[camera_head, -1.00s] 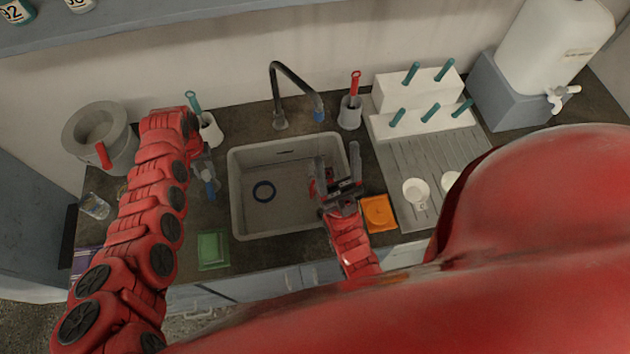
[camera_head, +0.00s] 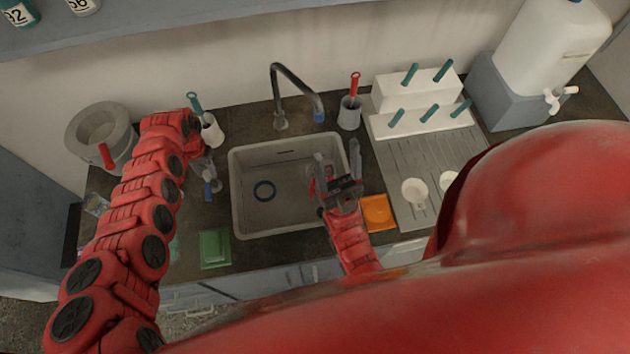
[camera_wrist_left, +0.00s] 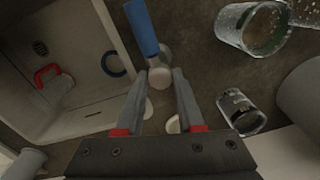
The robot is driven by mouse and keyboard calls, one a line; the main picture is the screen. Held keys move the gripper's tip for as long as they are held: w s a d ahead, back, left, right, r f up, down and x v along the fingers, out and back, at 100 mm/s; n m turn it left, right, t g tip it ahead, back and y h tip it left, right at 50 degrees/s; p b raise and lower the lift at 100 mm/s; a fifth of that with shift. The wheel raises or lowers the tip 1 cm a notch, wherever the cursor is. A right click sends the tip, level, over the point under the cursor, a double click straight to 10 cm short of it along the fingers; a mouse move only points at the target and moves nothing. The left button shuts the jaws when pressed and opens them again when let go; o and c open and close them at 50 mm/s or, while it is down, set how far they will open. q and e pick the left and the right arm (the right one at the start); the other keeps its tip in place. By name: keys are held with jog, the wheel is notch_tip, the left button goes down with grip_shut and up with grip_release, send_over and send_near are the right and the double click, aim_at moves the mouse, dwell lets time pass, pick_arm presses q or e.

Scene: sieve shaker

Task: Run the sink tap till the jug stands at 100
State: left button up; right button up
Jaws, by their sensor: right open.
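The sink (camera_head: 240,205) is in the middle of the head view. The black arched tap (camera_head: 283,75) with a blue tip stands behind it. A blue-handled lever (camera_head: 208,188), also in the left wrist view (camera_wrist_left: 141,28), is on the counter left of the sink. My left gripper (camera_head: 208,170) is above it; in its wrist view the fingers (camera_wrist_left: 160,80) are apart with the lever's pale knob between them; contact is unclear. My right gripper (camera_head: 338,165) is open over the sink's right side. A red handle-like piece (camera_wrist_left: 48,75) shows in the sink; I cannot make out the jug clearly.
A blue ring (camera_head: 264,190) lies in the sink. Glass vessels (camera_wrist_left: 240,110) stand near my left gripper. A green pad (camera_head: 214,248) and an orange pad (camera_head: 378,212) flank the sink. A drainer with white cups (camera_head: 414,192) and a peg rack (camera_head: 420,95) are right.

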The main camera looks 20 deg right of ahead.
pick_arm(q)
jog(key=o, duration=0.6)
jog(key=shift+c, duration=0.2)
notch_tip(320, 180, up, 6)
jog(key=shift+d+f, duration=0.15)
jog(key=shift+f, duration=0.05)
notch_tip(320, 180, up, 12)
jog(key=b, duration=0.3)
jog(key=shift+s+d, duration=0.15)
jog(key=shift+d, duration=0.05)
jog(key=shift+s+f, duration=0.1)
jog(key=shift+f, duration=0.15)
